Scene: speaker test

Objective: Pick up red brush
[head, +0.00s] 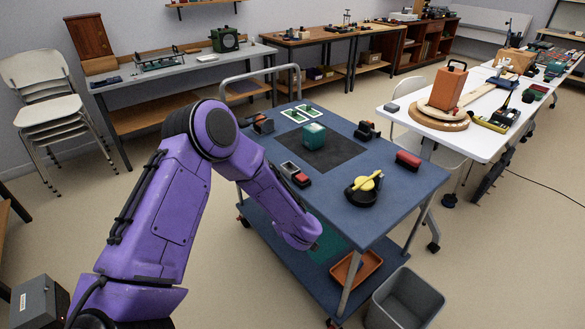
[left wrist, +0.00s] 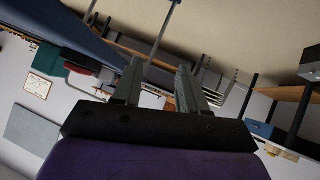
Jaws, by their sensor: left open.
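A red block-shaped item with a dark underside (head: 408,160), which looks like the red brush, lies on the right side of the blue cart top (head: 400,208). A smaller red-and-black item (head: 301,179) lies near the middle front of the cart; I cannot tell what it is. My left arm reaches in front of the cart, and its gripper is mostly hidden behind my purple wrist in the head view. In the left wrist view my left gripper (left wrist: 159,66) is open, with nothing between its fingers. It is apart from both red items. My right gripper is not in view.
The cart also holds a teal cube (head: 314,136) on a dark mat, and a black-and-yellow item (head: 365,188). A grey bin (head: 404,300) stands on the floor by the cart's front right. A white table (head: 470,140) stands to the right.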

